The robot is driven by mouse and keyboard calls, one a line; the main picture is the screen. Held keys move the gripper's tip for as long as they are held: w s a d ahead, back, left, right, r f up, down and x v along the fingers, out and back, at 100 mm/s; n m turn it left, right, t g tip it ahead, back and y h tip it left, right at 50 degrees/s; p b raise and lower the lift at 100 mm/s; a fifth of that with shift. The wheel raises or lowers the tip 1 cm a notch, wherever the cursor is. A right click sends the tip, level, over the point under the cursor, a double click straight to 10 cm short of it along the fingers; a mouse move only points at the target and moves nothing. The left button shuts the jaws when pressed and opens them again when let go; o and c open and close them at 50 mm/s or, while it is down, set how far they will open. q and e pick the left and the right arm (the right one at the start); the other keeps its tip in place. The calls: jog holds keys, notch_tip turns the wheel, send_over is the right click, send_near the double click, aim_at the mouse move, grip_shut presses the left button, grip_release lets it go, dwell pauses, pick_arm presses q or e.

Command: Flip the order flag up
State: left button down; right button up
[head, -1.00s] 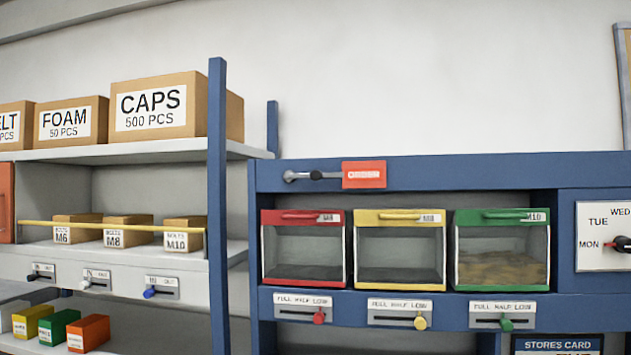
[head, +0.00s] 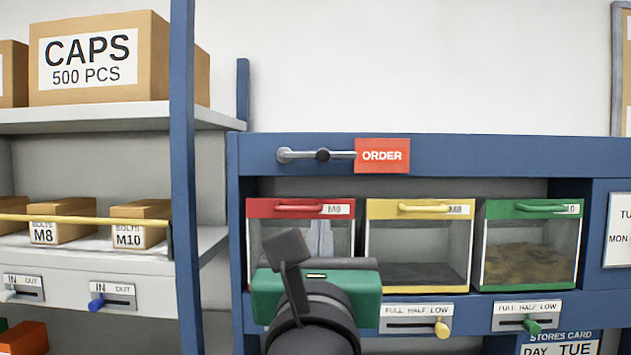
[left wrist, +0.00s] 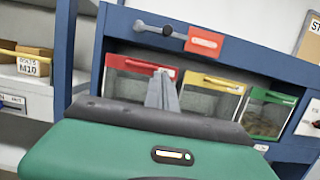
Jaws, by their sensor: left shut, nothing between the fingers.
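The order flag (head: 381,155) is a red plate marked ORDER on a grey rod. The rod lies level along the blue top rail, with a dark knob (head: 322,155) partway along it. The flag (left wrist: 204,41) and rod also show in the left wrist view. My left gripper (head: 320,236) is below the rod, in front of the red-framed bin. Its fingers are shut and empty in the left wrist view (left wrist: 163,78) and appear apart from the flag. Its green body hides the bin's lower part. My right gripper is not in view.
Red, yellow (head: 418,207) and green (head: 533,206) lidded bins stand under the rail, with level sliders below. A blue shelf post (head: 184,150) and shelf with boxes stand at left. The wall above the rail is clear.

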aim_at(320, 155)
pick_arm(q)
jog(key=w+r+p, duration=0.2)
jog(key=w, duration=0.1)
jog(key=w+r+p, duration=0.2)
jog(key=w+p, duration=0.1)
jog(key=w+r+p, duration=0.2)
jog(key=w, duration=0.1)
jog(key=shift+w+d+p, duration=0.25)
jog(key=shift+w+p, duration=0.1)
jog(key=shift+w, duration=0.05)
jog(key=shift+s+r, duration=0.15)
jog(key=shift+r, duration=0.05)
jog(key=shift+s+a, duration=0.1)
jog(key=shift+s, duration=0.05)
jog(key=shift+w, duration=0.25)
jog(key=shift+s+d+r+n, duration=0.15)
jog(key=shift+d+r+n, duration=0.05)
jog(key=shift+n, duration=0.3)
